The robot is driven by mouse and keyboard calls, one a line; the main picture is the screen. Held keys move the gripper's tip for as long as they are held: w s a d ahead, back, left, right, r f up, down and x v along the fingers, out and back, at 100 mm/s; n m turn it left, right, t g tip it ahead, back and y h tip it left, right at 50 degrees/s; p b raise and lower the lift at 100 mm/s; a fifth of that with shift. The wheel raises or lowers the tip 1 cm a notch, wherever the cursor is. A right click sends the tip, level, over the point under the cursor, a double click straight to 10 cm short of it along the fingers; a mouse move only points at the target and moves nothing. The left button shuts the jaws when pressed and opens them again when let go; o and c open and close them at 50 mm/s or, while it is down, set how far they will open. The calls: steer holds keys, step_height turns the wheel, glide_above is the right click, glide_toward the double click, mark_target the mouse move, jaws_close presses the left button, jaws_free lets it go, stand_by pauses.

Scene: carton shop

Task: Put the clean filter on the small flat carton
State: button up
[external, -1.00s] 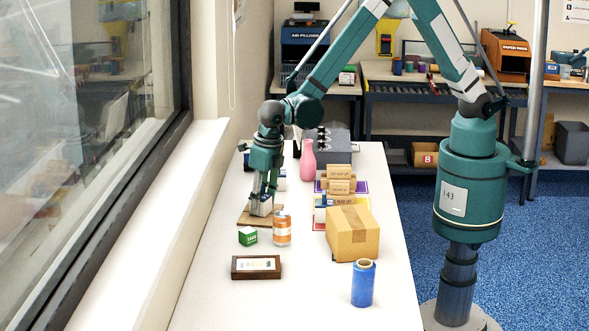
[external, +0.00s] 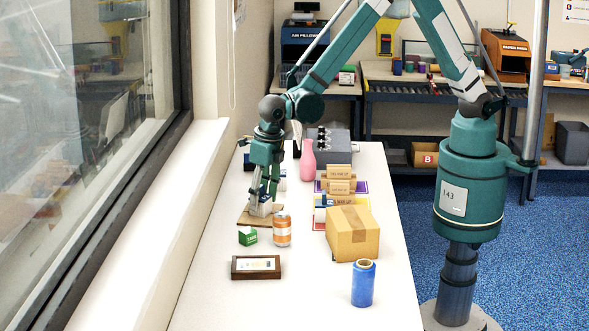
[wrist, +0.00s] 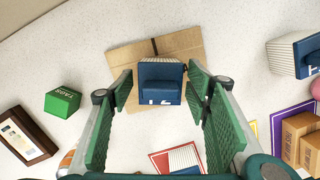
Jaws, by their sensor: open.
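A blue filter with pale pleats (wrist: 160,85) rests on the small flat carton (wrist: 122,62), a brown flattened sheet; I take it to be the clean filter. In the external view the filter (external: 261,210) shows partly behind my fingers, on the carton (external: 246,219). My gripper (wrist: 158,98) is open, its fingers on either side of the filter with gaps visible in the wrist view. In the external view my gripper (external: 265,192) is just above the carton. Another blue and white pleated filter (wrist: 294,54) stands apart at the right.
A green box (external: 248,236), an orange-labelled can (external: 282,230) and a dark frame (external: 256,267) are near the carton. A larger carton (external: 353,234), a blue roll (external: 362,284) and a pink bottle (external: 308,161) stand further right. The table's front left is clear.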

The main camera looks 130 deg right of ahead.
mark_target(266, 197)
steer(key=r, duration=0.3)
steer(key=a+r, duration=0.1)
steer(key=r, duration=0.6)
steer(key=shift+s+a+r+p, duration=0.1)
steer(key=shift+s+a+p, duration=0.1)
steer(key=shift+s+p, duration=0.15)
steer(key=s+a+r+m+t, duration=0.3)
steer(key=s+a+r+m, duration=0.7)
steer(key=s+a+r, duration=0.6)
steer(key=s+a+r+m+t, duration=0.1)
steer(key=s+a+m, duration=0.4)
steer(key=s, duration=0.5)
steer(key=s+a+r+m+t+y, duration=0.1)
steer(key=s+a+m, duration=0.4)
steer(key=s, duration=0.6)
steer(key=shift+s+a+m+t+y, duration=0.3)
steer(key=shift+m+t, duration=0.4)
steer(key=shift+m, duration=0.5)
